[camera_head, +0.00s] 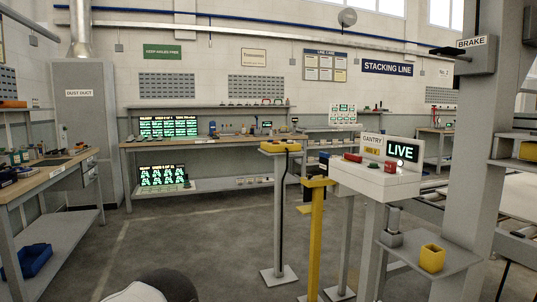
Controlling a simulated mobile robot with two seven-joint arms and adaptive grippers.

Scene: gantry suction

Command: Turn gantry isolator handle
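A white gantry cabinet (376,182) stands on grey legs at the centre right. Its upright back panel carries a "GANTRY" label (372,140) and a lit "LIVE" sign (401,150). A red part (352,158) lies on its top at the left, and another red part (390,167) shows on the top near the sign. I cannot tell which of these is the isolator handle, or how the handle is set. Neither of my grippers is in view.
A yellow post (317,240) and a grey pedestal with a yellow box (281,146) stand left of the cabinet. A thick grey column (468,160) and a shelf with a yellow cup (431,258) are at the right. Open floor (200,240) lies left of the pedestals.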

